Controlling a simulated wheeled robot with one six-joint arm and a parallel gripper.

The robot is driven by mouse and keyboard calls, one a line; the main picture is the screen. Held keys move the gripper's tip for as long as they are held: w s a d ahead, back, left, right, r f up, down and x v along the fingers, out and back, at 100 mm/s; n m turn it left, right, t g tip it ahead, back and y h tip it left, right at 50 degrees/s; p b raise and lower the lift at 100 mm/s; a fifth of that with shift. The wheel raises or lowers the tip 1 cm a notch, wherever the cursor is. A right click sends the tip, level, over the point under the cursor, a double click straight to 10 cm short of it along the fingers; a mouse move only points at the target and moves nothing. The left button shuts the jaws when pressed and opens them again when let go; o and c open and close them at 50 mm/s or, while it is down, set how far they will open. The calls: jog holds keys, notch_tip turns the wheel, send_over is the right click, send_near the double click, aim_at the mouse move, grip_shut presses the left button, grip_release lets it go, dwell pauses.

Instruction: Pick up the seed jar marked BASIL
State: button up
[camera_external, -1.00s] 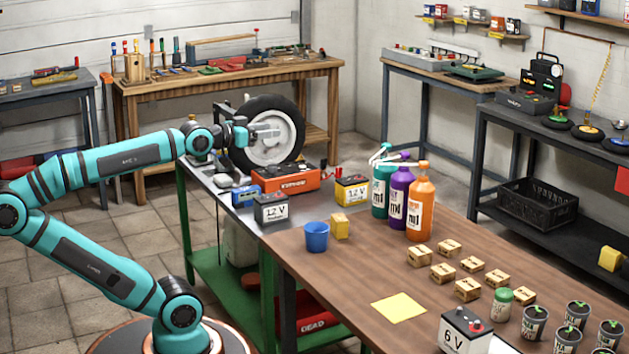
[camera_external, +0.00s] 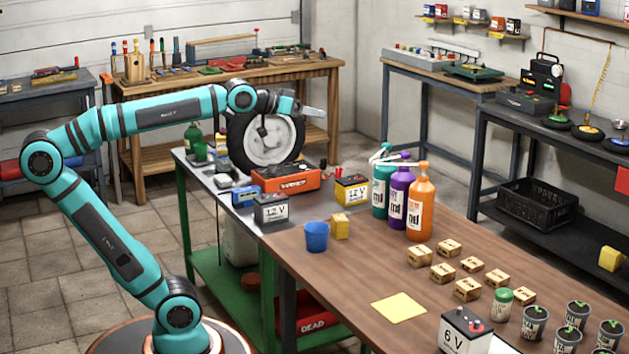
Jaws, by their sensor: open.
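A small jar with a green lid (camera_external: 502,304) stands upright on the right part of the brown table (camera_external: 345,283), beside several small wooden boxes. Its label is too small to read, so I cannot tell whether it says BASIL.
Several potted seedlings (camera_external: 535,325) and a 6 V battery (camera_external: 464,332) stand close to the jar. Tall bottles (camera_external: 419,203) stand at the table's back. A blue cup (camera_external: 316,237) and a yellow sheet (camera_external: 398,307) are to the left.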

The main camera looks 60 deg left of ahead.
jog(key=w+d+r+g+h, duration=0.15)
jog(key=w+d+g, duration=0.25)
jog(key=w+d, duration=0.95)
jog(key=n+g+y, duration=0.2)
jog(key=g+y, duration=0.2)
jog(key=g, duration=0.6)
send_over(505, 291)
notch_tip(505, 291, down, 17)
notch_tip(505, 291, down, 17)
jog(key=shift+r, duration=0.2)
jog(key=shift+c, duration=0.2)
jog(key=c, duration=1)
